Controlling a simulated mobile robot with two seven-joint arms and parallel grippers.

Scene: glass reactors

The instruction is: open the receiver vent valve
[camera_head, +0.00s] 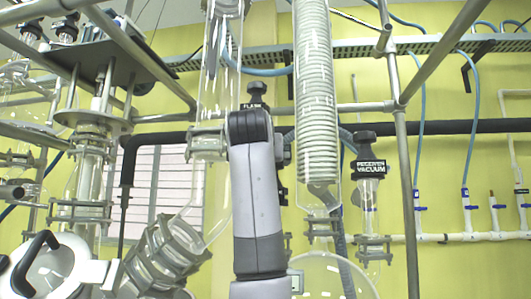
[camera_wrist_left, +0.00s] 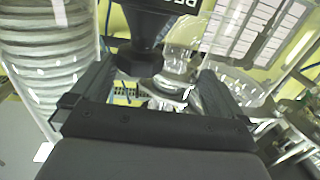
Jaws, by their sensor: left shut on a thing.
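My left gripper (camera_wrist_left: 156,84) shows in the left wrist view, with one finger on each side of a black valve knob (camera_wrist_left: 140,62). It is shut on this knob, though exact contact is hard to see. A black label plate (camera_wrist_left: 178,4) beside the knob is cut off by the frame edge; its few letters are upside down. In the head view a grey and white arm link of mine (camera_head: 258,200) stands in the middle and hides what lies behind it. The vent valve cannot be told there. My right gripper is in neither view.
The receiver vacuum valve (camera_head: 369,168) stands right of my arm. A flask-labelled knob (camera_head: 254,92) shows above it. A coiled glass condenser (camera_head: 316,90), glass tubes (camera_head: 208,100) and metal frame rods (camera_head: 403,190) crowd close around.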

